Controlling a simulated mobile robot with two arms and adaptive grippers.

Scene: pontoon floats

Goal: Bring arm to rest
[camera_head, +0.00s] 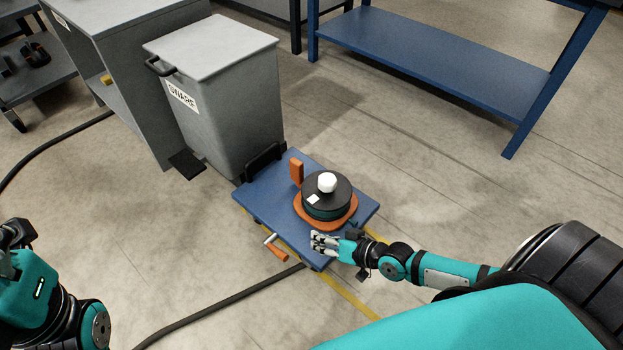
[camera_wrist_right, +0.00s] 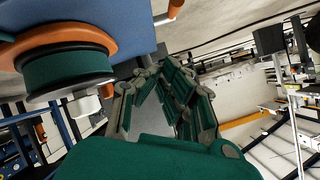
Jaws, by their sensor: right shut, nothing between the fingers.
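My right gripper (camera_head: 325,243) is shut and empty. In the head view it is at the front edge of a low blue platform (camera_head: 262,194), near a round black and green device with an orange base (camera_head: 328,200) and a white knob (camera_head: 327,182). I cannot tell whether it touches the platform. In the right wrist view my right gripper (camera_wrist_right: 170,85) points away from the camera, with the green device (camera_wrist_right: 70,72) at the left. My left arm shows at the left edge of the head view; its fingers are not clearly visible.
A grey bin (camera_head: 225,105) stands behind the platform, beside a grey cabinet (camera_head: 130,95). A blue bench (camera_head: 430,50) is at the back right. A crank with an orange handle (camera_head: 276,247) sticks out at the platform's front. A black hose (camera_head: 215,308) lies on the floor.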

